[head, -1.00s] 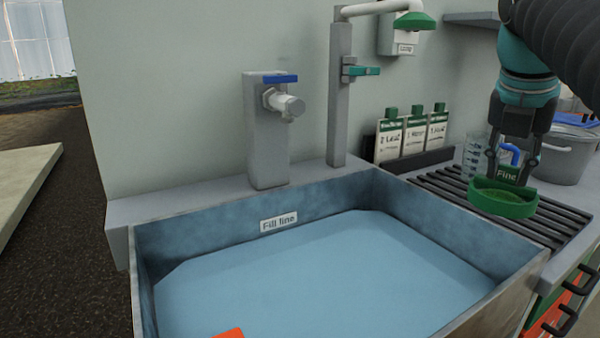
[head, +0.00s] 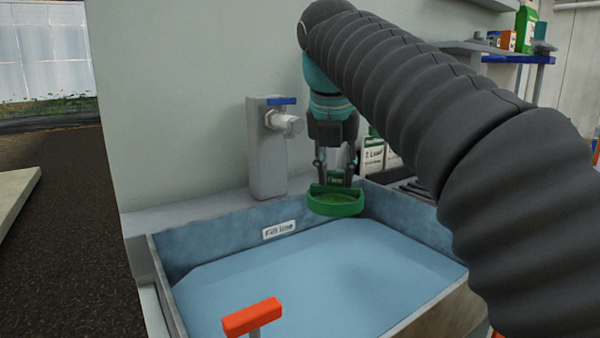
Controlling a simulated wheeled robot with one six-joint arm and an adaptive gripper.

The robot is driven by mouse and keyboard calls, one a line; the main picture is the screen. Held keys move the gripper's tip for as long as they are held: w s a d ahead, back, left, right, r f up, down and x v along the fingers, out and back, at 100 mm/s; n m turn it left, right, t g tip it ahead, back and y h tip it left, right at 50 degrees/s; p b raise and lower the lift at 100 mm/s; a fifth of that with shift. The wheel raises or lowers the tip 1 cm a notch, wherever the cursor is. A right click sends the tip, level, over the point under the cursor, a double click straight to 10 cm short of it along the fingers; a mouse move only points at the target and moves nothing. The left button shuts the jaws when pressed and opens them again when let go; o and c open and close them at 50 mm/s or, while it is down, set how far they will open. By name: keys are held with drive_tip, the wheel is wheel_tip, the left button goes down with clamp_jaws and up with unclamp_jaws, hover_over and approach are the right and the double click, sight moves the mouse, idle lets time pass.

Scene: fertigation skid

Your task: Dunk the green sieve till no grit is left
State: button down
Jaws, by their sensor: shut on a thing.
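The green sieve (head: 336,207) is a shallow round pan with an upright tab at its back. My gripper (head: 337,180) points down and is shut on that tab. It holds the sieve level above the back right part of the sink basin (head: 213,244), clear of the blue water (head: 320,280). Any grit in the sieve is too small to make out.
A grey post with a blue-handled tap (head: 281,118) stands behind the basin. A "Fill line" label (head: 279,230) is on the back wall. An orange handle (head: 252,317) rises at the front. A white labelled pack (head: 375,156) stands behind my arm. The basin's middle is free.

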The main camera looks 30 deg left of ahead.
sight(333, 192)
drive_tip(key=shift+a+f, duration=0.1)
drive_tip(key=shift+f, duration=0.05)
drive_tip(key=shift+s+f, duration=0.1)
drive_tip(key=shift+f, duration=1.55)
drive_tip(key=shift+f+b, duration=5.1)
drive_tip(key=shift+f, duration=3.25)
drive_tip(key=shift+r, duration=0.1)
drive_tip(key=shift+r+p, duration=5.1)
drive_tip(key=shift+r, duration=4)
